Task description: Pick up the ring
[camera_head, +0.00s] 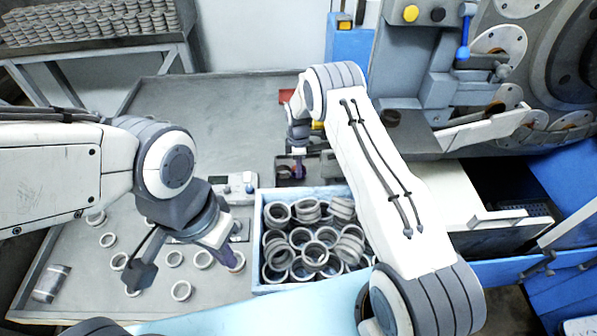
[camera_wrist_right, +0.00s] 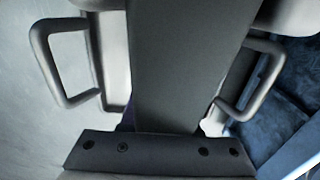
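Several loose grey metal rings, one of them this ring (camera_head: 181,291), lie on the grey table at the lower left. A light blue crate (camera_head: 258,240) in the middle is filled with more rings. My left gripper (camera_head: 228,258) points down over the loose rings, left of the crate. A ring (camera_head: 236,261) shows right at its fingertips; whether it is gripped is unclear. My right gripper (camera_head: 297,165) is beyond the crate, mostly hidden behind its own arm. The right wrist view shows a dark wide part and two grey loops, with no ring visible.
A grinding machine (camera_head: 440,75) with an open drawer (camera_head: 490,205) fills the right. Stacked rings (camera_head: 90,22) sit on a back table. The far grey tabletop (camera_head: 215,115) is clear.

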